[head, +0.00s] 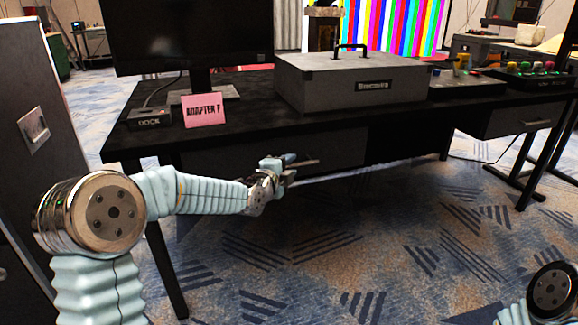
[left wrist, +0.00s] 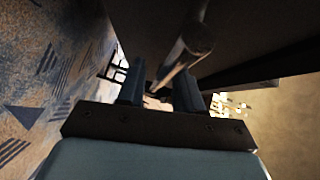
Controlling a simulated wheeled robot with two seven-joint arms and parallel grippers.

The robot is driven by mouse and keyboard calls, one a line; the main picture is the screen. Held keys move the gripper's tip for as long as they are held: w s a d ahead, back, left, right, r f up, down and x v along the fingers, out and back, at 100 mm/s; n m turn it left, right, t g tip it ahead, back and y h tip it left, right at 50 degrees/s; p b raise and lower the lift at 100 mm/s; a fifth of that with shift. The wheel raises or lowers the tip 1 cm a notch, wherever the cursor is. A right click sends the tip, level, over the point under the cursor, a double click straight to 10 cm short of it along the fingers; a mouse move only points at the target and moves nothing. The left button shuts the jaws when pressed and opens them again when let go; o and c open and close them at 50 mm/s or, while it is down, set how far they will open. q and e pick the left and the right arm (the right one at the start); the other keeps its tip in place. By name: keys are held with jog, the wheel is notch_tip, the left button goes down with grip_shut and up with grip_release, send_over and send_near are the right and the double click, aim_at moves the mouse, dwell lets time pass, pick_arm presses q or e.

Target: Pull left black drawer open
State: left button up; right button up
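The left black drawer (head: 335,147) sits under the dark desk top and looks shut. Its light metal handle (head: 306,162) runs along the front, partly hidden by my left gripper (head: 284,162). In the left wrist view the handle bar (left wrist: 182,66) runs toward the gap between the two fingers of my left gripper (left wrist: 158,92). The fingers stand apart, with the bar's near part between or just beyond their tips; I cannot tell whether they touch it. My right gripper is not in view; only part of my right arm shows at the lower right.
On the desk (head: 245,118) stand a monitor (head: 185,35), a pink card (head: 203,110), a dock box (head: 150,119) and a grey case (head: 345,82). A second drawer (head: 515,121) is at the right. A dark cabinet (head: 40,120) stands at the left. The carpet in front is clear.

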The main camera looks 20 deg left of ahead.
pick_arm(q)
jog(key=shift+w, duration=0.2)
jog(key=shift+c, duration=0.3)
grip_shut()
jog(key=shift+d, duration=0.1)
